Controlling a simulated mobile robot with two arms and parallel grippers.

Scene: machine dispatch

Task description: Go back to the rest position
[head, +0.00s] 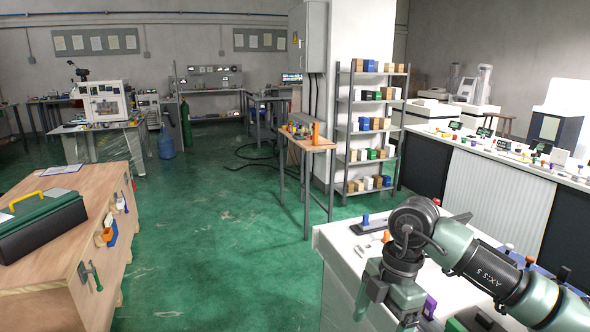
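My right arm comes in from the lower right over a white-topped bench (345,245). Its gripper (385,310) hangs downward above the bench's near left part. The fingers look spread apart, with nothing visible between them, though the lower end is near the picture's bottom edge. My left arm and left gripper are not in view.
Small parts, including a dark flat piece (369,227) and a purple piece (430,306), lie on the bench around my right arm. A wooden workbench (60,262) with a green toolbox (42,225) stands at left. Green floor (215,240) between is clear. Shelves (368,125) stand behind.

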